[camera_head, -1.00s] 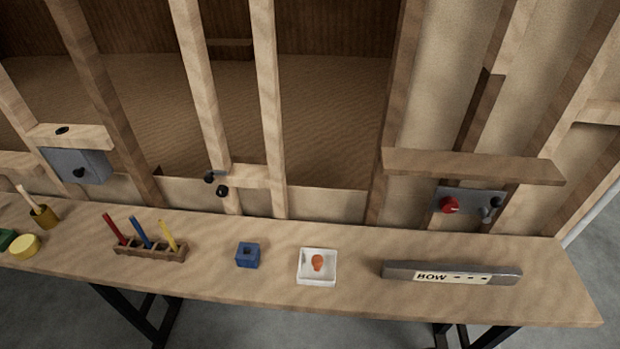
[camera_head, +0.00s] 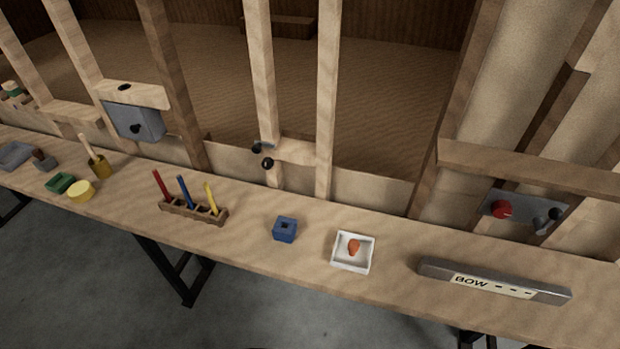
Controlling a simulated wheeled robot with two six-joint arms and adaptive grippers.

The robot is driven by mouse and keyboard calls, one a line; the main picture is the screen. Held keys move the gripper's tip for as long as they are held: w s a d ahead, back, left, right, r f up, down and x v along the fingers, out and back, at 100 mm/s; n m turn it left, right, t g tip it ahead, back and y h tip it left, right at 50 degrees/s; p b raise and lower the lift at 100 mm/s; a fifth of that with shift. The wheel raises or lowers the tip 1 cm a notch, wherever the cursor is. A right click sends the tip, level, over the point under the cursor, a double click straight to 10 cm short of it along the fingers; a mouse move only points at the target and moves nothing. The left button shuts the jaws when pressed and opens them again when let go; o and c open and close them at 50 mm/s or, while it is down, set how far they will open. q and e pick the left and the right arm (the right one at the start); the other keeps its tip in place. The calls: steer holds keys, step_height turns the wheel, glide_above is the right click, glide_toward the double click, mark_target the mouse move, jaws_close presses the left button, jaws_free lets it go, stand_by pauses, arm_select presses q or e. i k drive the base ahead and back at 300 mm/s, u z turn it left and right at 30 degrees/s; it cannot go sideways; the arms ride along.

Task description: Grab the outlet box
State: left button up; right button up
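A small blue box (camera_head: 285,229) with a dark square opening in its top sits on the wooden bench, near the middle of the view; it looks like the outlet box. It stands alone, between a rack of coloured sticks and a white tray, touching neither. Neither of my grippers is in view.
On the bench (camera_head: 240,265) are the stick rack (camera_head: 195,212), a white tray (camera_head: 352,263) with an orange piece, a grey bar marked BOW (camera_head: 495,281), a yellow disc (camera_head: 80,191) and a mustard cup (camera_head: 98,166). Wall studs rise behind. Grey floor lies in front.

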mark_target(284, 230)
steer(key=u, duration=1.8)
steer(key=k, duration=1.45)
steer(key=z, duration=1.75)
steer(key=i, duration=0.5)
